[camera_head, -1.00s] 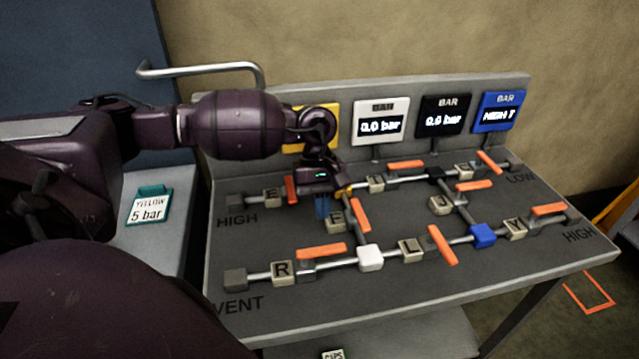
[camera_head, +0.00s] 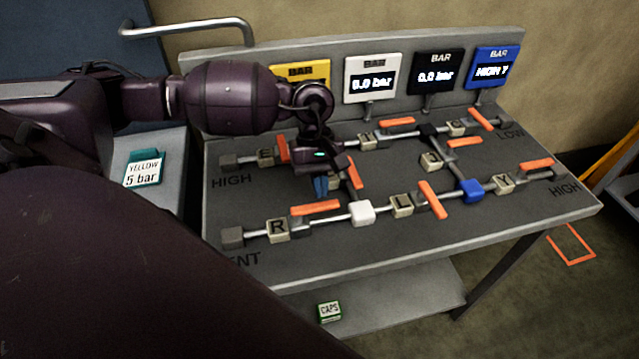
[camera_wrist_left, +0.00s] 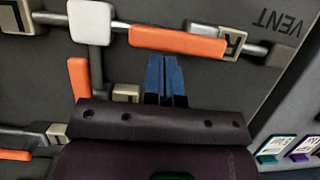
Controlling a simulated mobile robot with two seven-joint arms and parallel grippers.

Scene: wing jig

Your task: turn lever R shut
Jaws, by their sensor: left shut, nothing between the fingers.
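Lever R is an orange bar (camera_head: 315,207) beside the block marked R (camera_head: 278,231) on the VENT pipe. It lies lengthwise along that pipe. In the left wrist view lever R (camera_wrist_left: 178,42) crosses the top, with the R block (camera_wrist_left: 234,45) at its right end. My left gripper (camera_head: 321,187) hangs just behind lever R in the head view. Its blue fingers (camera_wrist_left: 165,75) are shut and empty, with their tips close to the lever's long side. Whether they touch it, I cannot tell. My right gripper is not in view.
A white block (camera_head: 361,212) joins the pipes right of lever R. Another orange lever (camera_head: 354,172) stands close to the left gripper's right side. Several gauges, including a white one (camera_head: 372,80), line the back. A green CAPS box (camera_head: 329,311) sits on the lower shelf.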

